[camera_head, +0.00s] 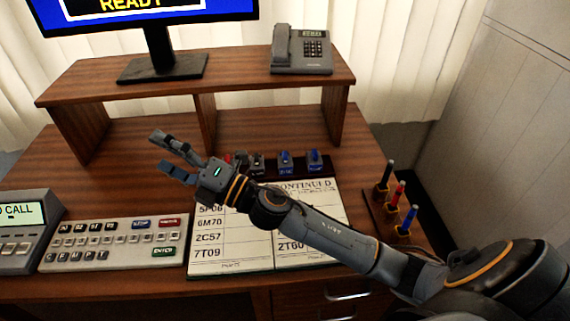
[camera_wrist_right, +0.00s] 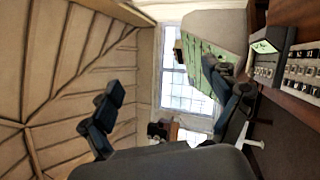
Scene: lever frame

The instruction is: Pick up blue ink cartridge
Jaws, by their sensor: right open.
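Two small grey blocks with blue parts, which look like ink cartridges, sit in a dark tray at the back of the desk: a left one (camera_head: 285,161) and a right one (camera_head: 315,159). I cannot tell which is the blue ink cartridge. My right gripper (camera_head: 166,153) is open and empty above the desk, well left of them. Its arm reaches in from the right, in front of the tray. In the right wrist view its fingers (camera_wrist_right: 165,105) are spread, with no cartridge between them. My left gripper is not in view.
Darker cartridges (camera_head: 258,162) and a partly hidden red one (camera_head: 228,158) sit left of the blue ones. A lettered board (camera_head: 230,256) lies in front. A keypad (camera_head: 112,243) is at left, a pen holder (camera_head: 372,210) at right. A shelf (camera_head: 240,88) with telephone (camera_head: 302,50) and monitor stands behind.

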